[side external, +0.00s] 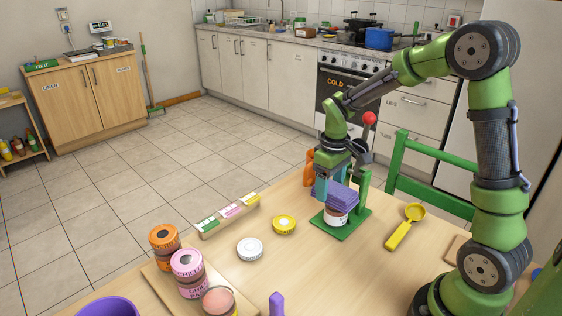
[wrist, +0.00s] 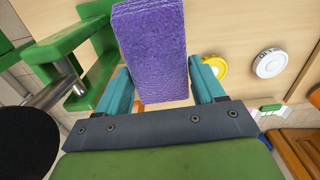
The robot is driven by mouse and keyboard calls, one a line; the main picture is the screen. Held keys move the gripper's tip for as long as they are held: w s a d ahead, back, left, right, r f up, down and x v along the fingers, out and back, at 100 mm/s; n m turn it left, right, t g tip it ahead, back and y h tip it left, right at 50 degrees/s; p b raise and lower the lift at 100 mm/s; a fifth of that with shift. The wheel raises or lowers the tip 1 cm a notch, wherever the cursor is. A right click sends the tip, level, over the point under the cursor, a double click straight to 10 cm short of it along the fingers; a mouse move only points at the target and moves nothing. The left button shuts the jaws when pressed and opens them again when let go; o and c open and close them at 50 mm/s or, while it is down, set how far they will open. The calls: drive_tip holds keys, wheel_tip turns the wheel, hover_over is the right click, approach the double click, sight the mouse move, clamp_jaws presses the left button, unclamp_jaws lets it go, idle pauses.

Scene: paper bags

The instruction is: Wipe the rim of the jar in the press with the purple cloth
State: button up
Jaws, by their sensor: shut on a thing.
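The purple cloth (side external: 335,197) is a folded pad between the teal fingers of my gripper (side external: 335,189). In the wrist view the cloth (wrist: 152,45) fills the space between the two fingers of my gripper (wrist: 160,85). My gripper is shut on it. The jar (side external: 336,216) stands in the green press (side external: 360,205), directly below the cloth. The cloth covers the jar's top, so the rim is hidden. I cannot tell for sure whether the cloth touches the rim.
A yellow lid (side external: 284,224) and a white lid (side external: 250,249) lie left of the press. A yellow scoop (side external: 405,228) lies to its right. Stacked jars (side external: 187,264) stand at the front left, near a purple bowl (side external: 108,307). A green chair (side external: 432,178) stands behind the table.

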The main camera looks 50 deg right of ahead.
drive_tip(key=shift+s+f, duration=0.1)
drive_tip(key=shift+s, duration=0.2)
drive_tip(key=shift+s+d, duration=0.15)
drive_tip(key=shift+s, duration=0.15)
drive_tip(key=shift+d, duration=0.1)
drive_tip(key=shift+s+d, duration=0.1)
drive_tip(key=shift+s+d, duration=0.1)
drive_tip(key=shift+d, duration=0.2)
drive_tip(key=shift+w+d, duration=0.25)
drive_tip(key=shift+d, duration=0.15)
drive_tip(key=shift+w, duration=0.2)
drive_tip(key=shift+w+d, duration=0.15)
drive_tip(key=shift+w, duration=0.15)
